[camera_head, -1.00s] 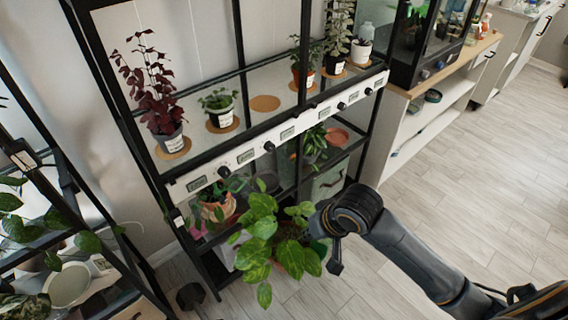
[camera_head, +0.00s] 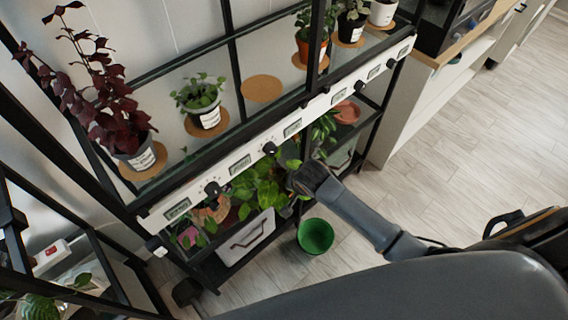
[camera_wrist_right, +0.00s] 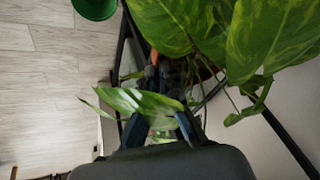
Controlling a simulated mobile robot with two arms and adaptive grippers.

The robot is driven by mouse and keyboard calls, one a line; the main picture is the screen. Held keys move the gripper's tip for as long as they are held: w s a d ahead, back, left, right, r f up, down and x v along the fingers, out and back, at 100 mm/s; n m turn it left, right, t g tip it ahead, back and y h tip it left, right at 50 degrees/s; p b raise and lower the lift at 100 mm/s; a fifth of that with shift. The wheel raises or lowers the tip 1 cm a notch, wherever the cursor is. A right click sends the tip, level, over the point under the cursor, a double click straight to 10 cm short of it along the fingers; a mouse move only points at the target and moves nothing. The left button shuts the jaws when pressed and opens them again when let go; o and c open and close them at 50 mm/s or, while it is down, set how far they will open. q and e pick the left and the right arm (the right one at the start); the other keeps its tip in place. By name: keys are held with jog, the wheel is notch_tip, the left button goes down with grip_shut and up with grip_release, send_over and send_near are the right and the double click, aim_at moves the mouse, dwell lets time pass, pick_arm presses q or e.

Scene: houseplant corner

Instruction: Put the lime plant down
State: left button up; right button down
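The lime plant, with broad yellow-green leaves (camera_head: 262,188), is at the lower level of the black shelf rack, under the white control strip. Its leaves also fill the top right of the right wrist view (camera_wrist_right: 275,40). Its pot is mostly hidden by leaves, so I cannot tell whether it rests on the shelf. My right gripper (camera_head: 296,182) is at the right side of the plant. In the right wrist view the fingers (camera_wrist_right: 162,115) point into the foliage, and a leaf covers part of them; their grip is unclear. My left gripper is not in view.
The upper shelf holds a dark red plant (camera_head: 105,110), a small green plant (camera_head: 200,95) and others on round cork mats, with one empty mat (camera_head: 262,88). A green bucket (camera_head: 315,236) stands on the floor beside a grey bin (camera_head: 246,237). The floor at right is clear.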

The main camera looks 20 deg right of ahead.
jog(key=w, duration=0.4)
jog(key=shift+w, duration=0.45)
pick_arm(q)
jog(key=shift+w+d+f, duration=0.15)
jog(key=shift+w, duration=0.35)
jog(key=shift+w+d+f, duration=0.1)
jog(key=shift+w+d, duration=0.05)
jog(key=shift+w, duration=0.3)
pick_arm(e)
jog(key=w, duration=0.3)
jog(key=shift+w+d+f, duration=0.15)
jog(key=shift+w+f, duration=0.05)
jog(key=shift+f, duration=0.05)
jog(key=c, duration=1.9)
grip_release()
jog(key=shift+f, duration=0.1)
jog(key=o, duration=0.4)
